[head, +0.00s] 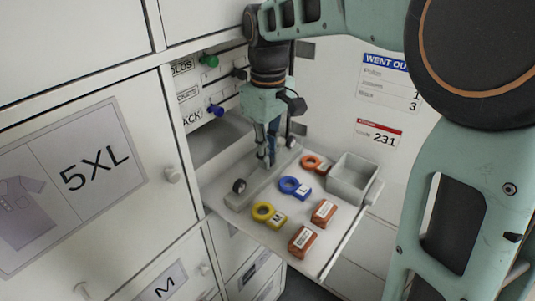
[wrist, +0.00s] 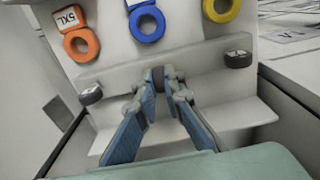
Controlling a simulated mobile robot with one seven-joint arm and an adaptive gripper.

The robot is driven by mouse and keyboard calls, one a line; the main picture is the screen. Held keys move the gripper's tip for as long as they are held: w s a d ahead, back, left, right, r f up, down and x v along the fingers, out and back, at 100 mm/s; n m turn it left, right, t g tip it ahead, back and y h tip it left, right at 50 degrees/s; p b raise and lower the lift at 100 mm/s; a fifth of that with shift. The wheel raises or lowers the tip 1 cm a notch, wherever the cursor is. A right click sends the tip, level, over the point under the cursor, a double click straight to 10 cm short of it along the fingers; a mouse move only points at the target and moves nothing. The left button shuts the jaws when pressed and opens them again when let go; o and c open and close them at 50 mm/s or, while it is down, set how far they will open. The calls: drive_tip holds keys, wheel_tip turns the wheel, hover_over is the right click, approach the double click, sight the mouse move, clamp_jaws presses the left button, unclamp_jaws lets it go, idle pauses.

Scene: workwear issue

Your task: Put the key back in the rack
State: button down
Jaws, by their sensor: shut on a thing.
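My gripper (wrist: 160,82) points down over the pull-out tray, its blue fingertips closed on a small dark piece (wrist: 158,73) at a pale raised ledge. Fingers hide most of the piece, so I cannot tell its shape or whether it is the key. In the head view my gripper (head: 267,160) is above the middle of this ledge (head: 254,187). A black round piece (head: 239,185) sits near the ledge's near end; another black piece (wrist: 238,58) is at the right in the wrist view. Ringed, tagged items lie beyond: orange (head: 311,162), blue (head: 294,187) and yellow (head: 268,214). I cannot make out which part is the rack.
A grey open bin (head: 352,178) stands at the tray's back right. Orange-brown labelled blocks (head: 323,212) lie toward the front right. Green (head: 208,60) and blue (head: 215,110) knobs project from the labelled cabinet panel at the left. The 5XL door (head: 85,180) is beside the tray.

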drive_tip(key=shift+f, duration=0.3)
idle(0.5)
drive_tip(key=c, duration=2)
unclamp_jaws()
drive_tip(key=shift+o, duration=0.2)
